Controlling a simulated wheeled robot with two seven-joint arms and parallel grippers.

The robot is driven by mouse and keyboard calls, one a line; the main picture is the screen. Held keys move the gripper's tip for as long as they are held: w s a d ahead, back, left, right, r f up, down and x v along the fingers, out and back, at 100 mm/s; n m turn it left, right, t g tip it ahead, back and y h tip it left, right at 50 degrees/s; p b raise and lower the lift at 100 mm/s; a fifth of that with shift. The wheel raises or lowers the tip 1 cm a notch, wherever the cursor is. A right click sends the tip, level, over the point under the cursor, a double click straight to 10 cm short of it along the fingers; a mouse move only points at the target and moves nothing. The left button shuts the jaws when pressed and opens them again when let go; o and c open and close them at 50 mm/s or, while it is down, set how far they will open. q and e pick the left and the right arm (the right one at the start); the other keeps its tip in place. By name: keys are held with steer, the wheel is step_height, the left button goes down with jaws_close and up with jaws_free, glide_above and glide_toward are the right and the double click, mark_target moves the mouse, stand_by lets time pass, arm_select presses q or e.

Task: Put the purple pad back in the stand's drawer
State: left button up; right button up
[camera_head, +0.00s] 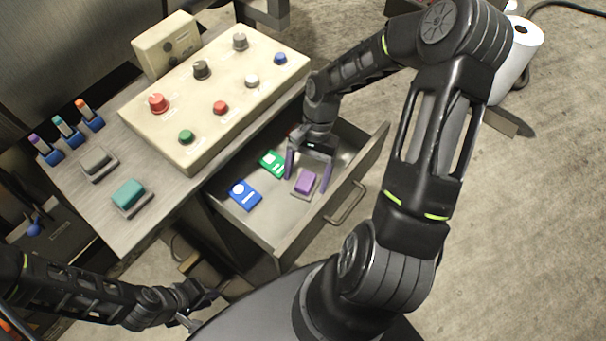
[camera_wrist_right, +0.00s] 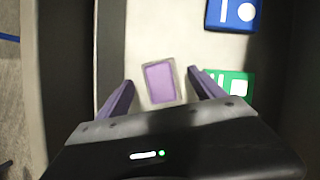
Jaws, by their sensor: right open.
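The purple pad (camera_head: 306,181) lies on its small grey base inside the open drawer (camera_head: 291,227), near the drawer's front right. It also shows in the right wrist view (camera_wrist_right: 159,83), between and just beyond my fingertips. My right gripper (camera_head: 308,184) is open, reaching down into the drawer with its two purple fingers on either side of the pad, apart from it in the wrist view. My left gripper (camera_head: 203,309) is at the lower left, away from the stand; its jaws are too small and dark to read.
A blue card (camera_head: 244,195) and a green card (camera_head: 273,164) lie in the drawer beside the pad. A button box (camera_head: 215,95), a teal pad (camera_head: 129,195), a grey pad (camera_head: 96,162) and several markers (camera_head: 67,130) are on the stand's top. A paper roll (camera_head: 517,55) stands at the right.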

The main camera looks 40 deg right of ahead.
steer(key=v, duration=0.7)
steer(key=shift+b, duration=0.3)
steer(key=shift+w+a+r, duration=0.1)
steer(key=shift+r, duration=0.1)
stand_by(0.4)
